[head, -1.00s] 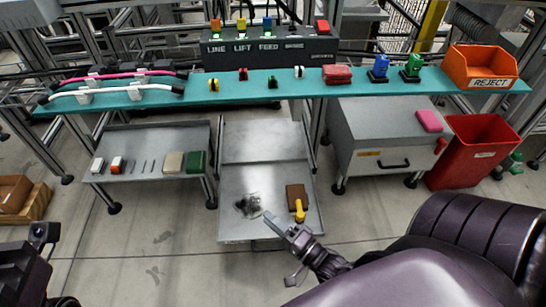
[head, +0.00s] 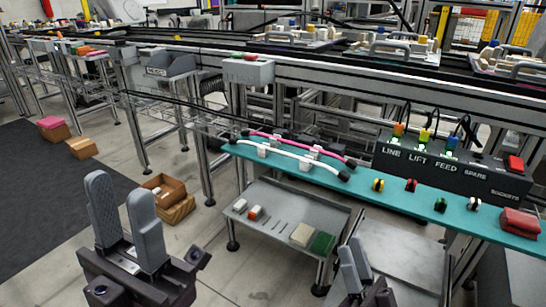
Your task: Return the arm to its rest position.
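My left gripper (head: 118,186) stands large at the lower left, two grey fingers pointing up with a gap between them and nothing in it. My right gripper (head: 352,244) is at the bottom, right of centre, in front of the grey cart. Its two fingers look close together and partly overlap, so I cannot tell whether they are open or shut. No object shows at its tips. Both grippers appear clear of the furniture.
A teal shelf (head: 385,203) with cables, small coloured parts and a dark socket box (head: 450,165) runs across the right. A small grey table (head: 275,228) stands below it. Brown boxes (head: 176,212) sit on the floor. Conveyor frames fill the back.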

